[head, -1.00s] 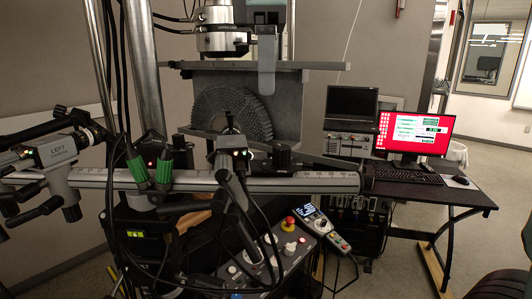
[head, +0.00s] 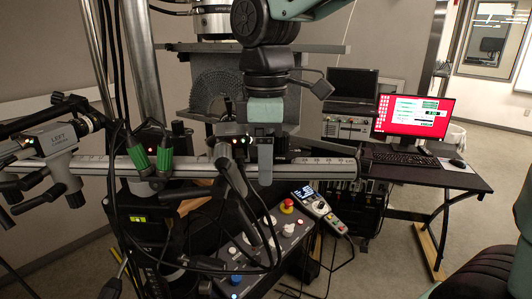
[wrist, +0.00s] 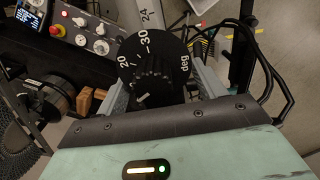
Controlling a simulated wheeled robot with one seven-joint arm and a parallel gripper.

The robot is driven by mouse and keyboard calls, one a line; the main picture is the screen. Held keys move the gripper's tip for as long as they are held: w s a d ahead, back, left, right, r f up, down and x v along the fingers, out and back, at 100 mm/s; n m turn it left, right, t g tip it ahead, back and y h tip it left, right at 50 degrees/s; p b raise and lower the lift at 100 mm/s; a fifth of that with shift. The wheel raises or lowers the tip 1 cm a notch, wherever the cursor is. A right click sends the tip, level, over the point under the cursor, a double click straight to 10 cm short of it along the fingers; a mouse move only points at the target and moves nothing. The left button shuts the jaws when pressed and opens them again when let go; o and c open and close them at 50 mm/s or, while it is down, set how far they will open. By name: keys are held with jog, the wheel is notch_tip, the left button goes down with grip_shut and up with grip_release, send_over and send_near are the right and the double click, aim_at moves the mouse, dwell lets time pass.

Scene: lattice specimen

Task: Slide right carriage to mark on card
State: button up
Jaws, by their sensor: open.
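The graduated rail (head: 330,169) runs across the head view. The left carriage (head: 55,145), marked LEFT, sits at its left end. A right-hand carriage with small red and green lights (head: 228,148) stands near the rail's middle. My gripper (head: 265,178) points down at the rail just right of it, jaws open. In the wrist view, my gripper (wrist: 155,85) has its fingers on either side of a black knob (wrist: 154,75) with a dial marked -30 and deg; I cannot tell if they touch it. In the head view my gripper hides this knob. I cannot make out the card.
Black cables hang in front of the rail. Below are a control box (head: 265,245) with a red button and a handheld pendant (head: 318,208). A large machine with a toothed grey disc (head: 212,95) stands behind. A desk with a red-screened monitor (head: 412,118) is at right.

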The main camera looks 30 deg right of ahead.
aim_at(326, 160)
jog(key=shift+f, duration=0.1)
grip_shut()
jog(key=shift+s+d+p, duration=0.15)
jog(key=shift+s+d, duration=0.65)
jog(key=shift+d, duration=0.65)
jog(key=shift+s+d+p, duration=0.15)
jog(key=shift+s+d, duration=0.6)
jog(key=shift+d, duration=0.75)
jog(key=shift+s+d+p, duration=0.15)
jog(key=shift+s+d, duration=0.65)
jog(key=shift+d, duration=0.65)
grip_release()
notch_tip(326, 160, up, 6)
jog(key=p, duration=0.5)
